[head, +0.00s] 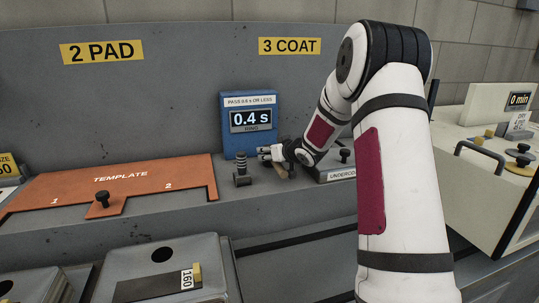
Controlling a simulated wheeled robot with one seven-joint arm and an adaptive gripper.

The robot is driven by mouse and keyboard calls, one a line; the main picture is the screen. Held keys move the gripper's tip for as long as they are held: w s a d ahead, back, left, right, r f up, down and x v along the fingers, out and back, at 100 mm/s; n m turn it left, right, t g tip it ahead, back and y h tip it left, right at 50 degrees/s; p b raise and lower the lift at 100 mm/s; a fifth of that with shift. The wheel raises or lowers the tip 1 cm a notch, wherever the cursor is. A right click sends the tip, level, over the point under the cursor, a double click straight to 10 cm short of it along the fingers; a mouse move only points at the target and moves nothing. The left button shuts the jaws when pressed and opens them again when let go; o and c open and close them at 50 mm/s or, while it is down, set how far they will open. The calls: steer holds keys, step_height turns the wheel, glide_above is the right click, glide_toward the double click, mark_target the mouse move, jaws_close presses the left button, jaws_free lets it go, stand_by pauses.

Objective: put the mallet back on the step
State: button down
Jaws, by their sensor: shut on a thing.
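My gripper (266,153) is in front of the blue timer box, on the grey bench's raised step (225,208). It is shut on the mallet (282,172), of which a small tan piece shows just below the fingers. The rest of the mallet is hidden or too small to make out. I cannot tell whether the mallet touches the step. A dark ribbed post (242,172) stands on the step just left of my gripper.
The blue timer box (248,140) reads 0.4 s. An orange template plate (130,183) with a black knob lies to the left. A grey block labelled "UNDERCO..." (342,174) is partly behind my arm. Grey bins (160,265) stand in front. A cream machine (480,185) stands at right.

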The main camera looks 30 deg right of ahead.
steer(key=shift+f, duration=0.1)
steer(key=c, duration=1)
jaws_free()
steer(key=shift+f, duration=0.1)
